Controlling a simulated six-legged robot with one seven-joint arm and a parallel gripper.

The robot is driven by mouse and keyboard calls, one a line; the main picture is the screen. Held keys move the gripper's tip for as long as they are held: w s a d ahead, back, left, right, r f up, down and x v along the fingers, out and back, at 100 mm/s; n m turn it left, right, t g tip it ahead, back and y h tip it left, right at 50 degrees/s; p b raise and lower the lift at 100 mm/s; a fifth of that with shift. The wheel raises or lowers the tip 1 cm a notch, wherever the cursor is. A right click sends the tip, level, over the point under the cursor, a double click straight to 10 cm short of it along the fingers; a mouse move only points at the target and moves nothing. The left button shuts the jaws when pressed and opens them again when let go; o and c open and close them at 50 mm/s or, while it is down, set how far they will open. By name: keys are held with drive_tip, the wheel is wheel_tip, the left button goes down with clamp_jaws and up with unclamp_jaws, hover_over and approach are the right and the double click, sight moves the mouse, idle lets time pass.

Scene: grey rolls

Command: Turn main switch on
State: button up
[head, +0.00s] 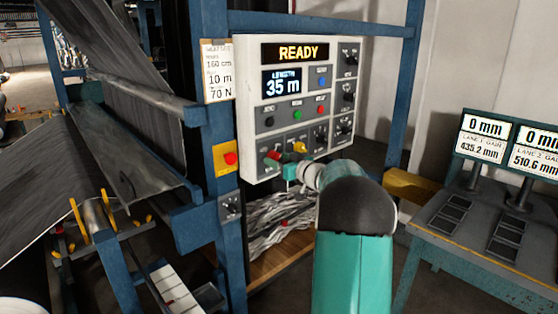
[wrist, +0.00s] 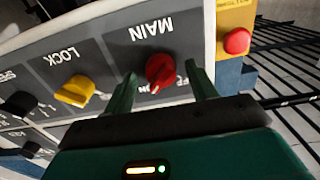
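The main switch is a red rotary knob (wrist: 160,72) under the label MAIN, which appears upside down in the wrist view. It also shows as a red knob (head: 274,155) at the lower left of the white control panel (head: 262,100). My gripper (wrist: 160,74) is open, with one finger on each side of the red knob. Gaps show between the knob and both fingers. A white mark is on the knob's lower edge in the wrist view. Lettering beside it is partly hidden by a finger. In the head view, my gripper (head: 289,171) is just below the panel's lower knobs.
A yellow LOCK knob (wrist: 75,90) sits beside the main switch. A red button on a yellow plate (head: 229,158) is left of the panel. The upper display (head: 298,53) reads READY; another (head: 282,83) reads 35 m. A blue post (head: 222,150) stands left.

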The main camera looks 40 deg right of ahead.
drive_tip(key=s, duration=1.3)
drive_tip(key=shift+s+d, duration=0.15)
drive_tip(key=shift+s, duration=0.15)
